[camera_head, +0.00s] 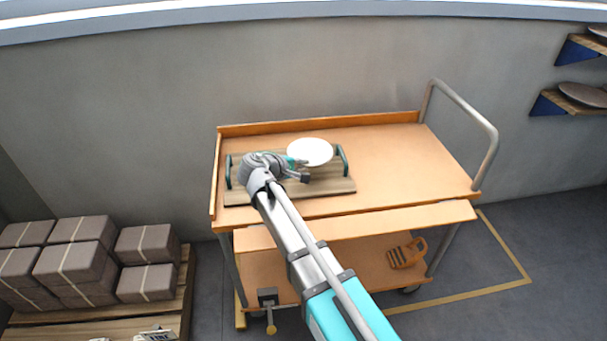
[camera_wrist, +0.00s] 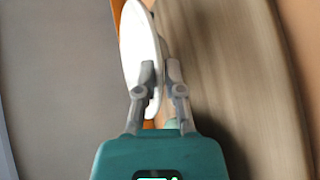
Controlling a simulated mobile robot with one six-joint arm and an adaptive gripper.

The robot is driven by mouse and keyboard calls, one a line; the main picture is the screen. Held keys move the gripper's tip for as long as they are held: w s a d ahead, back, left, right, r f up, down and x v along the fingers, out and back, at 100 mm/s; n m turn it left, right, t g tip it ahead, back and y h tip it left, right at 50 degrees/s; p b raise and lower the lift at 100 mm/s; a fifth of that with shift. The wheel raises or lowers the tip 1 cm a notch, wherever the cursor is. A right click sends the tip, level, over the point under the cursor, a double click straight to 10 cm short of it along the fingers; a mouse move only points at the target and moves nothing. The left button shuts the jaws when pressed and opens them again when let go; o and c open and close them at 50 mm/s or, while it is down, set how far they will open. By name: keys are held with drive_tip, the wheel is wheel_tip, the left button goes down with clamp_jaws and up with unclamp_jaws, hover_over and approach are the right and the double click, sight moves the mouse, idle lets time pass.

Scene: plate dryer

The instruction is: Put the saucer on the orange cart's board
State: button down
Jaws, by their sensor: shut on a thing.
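The white saucer (camera_head: 310,151) is at my gripper (camera_head: 299,169), over the right part of the wooden board in the head view. My gripper is shut on the saucer's edge. In the wrist view the saucer (camera_wrist: 138,50) shows nearly edge-on at the fingers (camera_wrist: 160,92). The board (camera_head: 330,186) has a dark green handle at each end and lies on the left of the orange cart's top (camera_head: 400,165). The board (camera_wrist: 225,60) fills the right of the wrist view, blurred. I cannot tell whether the saucer touches the board. My arm hides part of the board.
The cart has a raised back rim and a grey push handle (camera_head: 490,140) on the right. Its top is clear right of the board. An orange object (camera_head: 406,254) sits on the lower shelf. Brown boxes (camera_head: 75,262) stand on a pallet at left. Wall shelves with plates (camera_head: 583,95) are at right.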

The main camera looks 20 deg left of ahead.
drive_tip(key=shift+w+f+b, duration=0.4)
drive_tip(key=shift+f+b, duration=0.1)
drive_tip(key=shift+f, duration=0.05)
wheel_tip(320, 180, down, 3)
drive_tip(key=b, duration=0.3)
drive_tip(key=c, duration=0.8)
unclamp_jaws()
drive_tip(key=shift+o, duration=0.2)
drive_tip(key=shift+r, duration=0.15)
drive_tip(key=shift+s+a+r+p, duration=0.2)
drive_tip(key=shift+s+r+p, duration=0.05)
drive_tip(key=shift+s+p, duration=0.2)
drive_tip(key=p+v, duration=0.4)
drive_tip(key=v, duration=0.5)
drive_tip(key=shift+s+a+r, duration=0.1)
drive_tip(key=shift+s+r, duration=0.05)
drive_tip(key=shift+s, duration=0.15)
drive_tip(key=shift+s+a+r, duration=0.15)
drive_tip(key=shift+s+a, duration=0.1)
drive_tip(key=shift+s, duration=0.3)
